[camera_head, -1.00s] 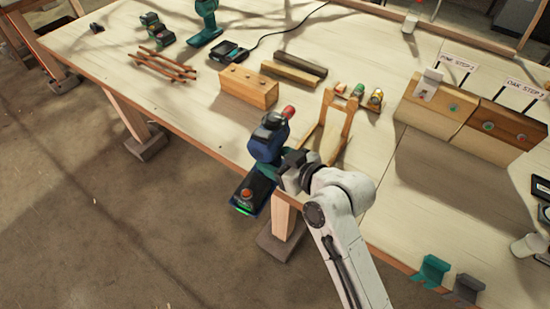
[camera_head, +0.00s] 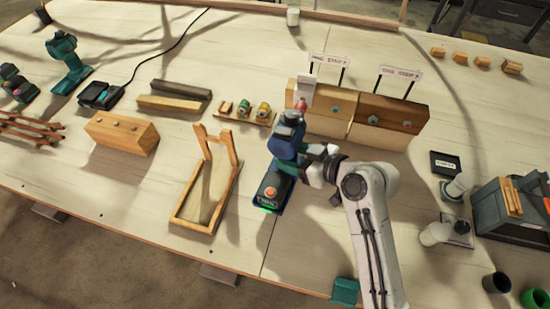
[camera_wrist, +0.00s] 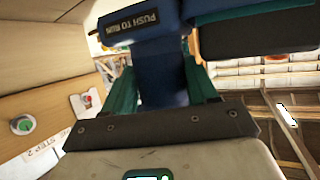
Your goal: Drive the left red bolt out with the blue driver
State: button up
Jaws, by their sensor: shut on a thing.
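The blue driver (camera_head: 286,145) is in my gripper (camera_head: 314,166), which is shut around its handle. The driver's blue body also fills the middle of the wrist view (camera_wrist: 160,70), with my gripper's teal fingers on both sides. A white plate (camera_head: 307,86) stands at the pine block's left end, partly behind the driver. In the wrist view a small red spot shows on a white plate (camera_wrist: 76,103); I cannot tell whether it is the left red bolt.
The oak block (camera_head: 393,120) adjoins the pine block on the right. A wooden frame (camera_head: 205,185) and a small rack of coloured pieces (camera_head: 244,113) stand left of the driver. A dark toolbox (camera_head: 520,215) is at right. The front middle of the bench is mostly clear.

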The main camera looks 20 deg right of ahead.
aim_at(297, 162)
jog(key=shift+d+r+n+g+y, duration=0.2)
jog(key=shift+r+n+g+y, duration=0.1)
jog(key=shift+r+n+y, duration=0.3)
jog(key=shift+w+d+f+b, duration=0.1)
jog(key=shift+w+f+b, duration=0.05)
jog(key=shift+f+b, duration=0.85)
jog(key=shift+w+d+f+b, duration=0.15)
jog(key=shift+f+b, duration=0.4)
jog(key=shift+f, duration=0.7)
jog(key=shift+w+d+f, duration=0.1)
jog(key=shift+w+f, duration=0.1)
jog(key=shift+w+d+b, duration=0.35)
jog(key=shift+w+b, duration=0.2)
jog(key=shift+w+d, duration=0.2)
jog(key=shift+w, duration=0.1)
